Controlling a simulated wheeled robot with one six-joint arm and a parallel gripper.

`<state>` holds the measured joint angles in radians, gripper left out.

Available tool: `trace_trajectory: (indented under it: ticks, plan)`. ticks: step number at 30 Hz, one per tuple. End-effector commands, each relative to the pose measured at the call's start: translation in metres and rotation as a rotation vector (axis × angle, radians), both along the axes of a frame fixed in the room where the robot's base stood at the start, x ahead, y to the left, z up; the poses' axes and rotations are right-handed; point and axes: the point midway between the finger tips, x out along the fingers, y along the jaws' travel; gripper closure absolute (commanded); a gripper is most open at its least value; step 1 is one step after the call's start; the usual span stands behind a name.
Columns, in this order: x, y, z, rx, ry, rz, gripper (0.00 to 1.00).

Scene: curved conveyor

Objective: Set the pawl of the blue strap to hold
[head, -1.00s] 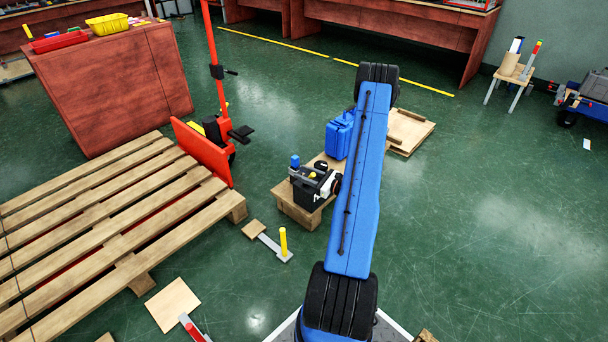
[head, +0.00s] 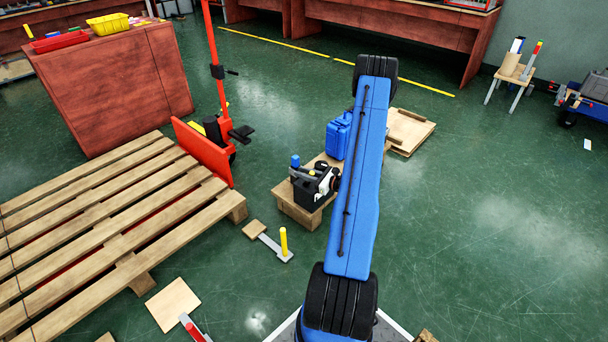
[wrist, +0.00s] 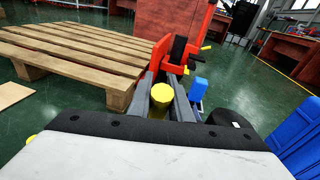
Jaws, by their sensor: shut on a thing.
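In the wrist view my gripper (wrist: 161,84) has its two grey fingers on either side of a round yellow knob (wrist: 161,96) and is shut on it. A blue upright piece (wrist: 197,90) stands just beyond the right finger. In the head view this blue piece (head: 295,161) shows at the left end of a low wooden stand (head: 298,212). My gripper (head: 301,176) is low over that stand, partly hidden by my own wrist. I cannot make out the blue strap or its pawl, nor tell which way the pawl is set.
A blue canister (head: 338,138) stands close behind my wrist and shows at right in the wrist view (wrist: 298,145). A wooden pallet (head: 110,225) and a red-orange lifter (head: 204,152) are at left. A yellow post (head: 284,241) stands in front.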

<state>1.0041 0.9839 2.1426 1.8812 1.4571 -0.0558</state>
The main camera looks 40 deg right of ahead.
Motion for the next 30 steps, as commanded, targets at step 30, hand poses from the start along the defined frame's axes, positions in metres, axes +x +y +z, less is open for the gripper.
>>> trace_trajectory:
  ticks: [30]
  plan:
    - [0.038,0.003,-0.025,-0.060,0.729,-0.001,1.00]
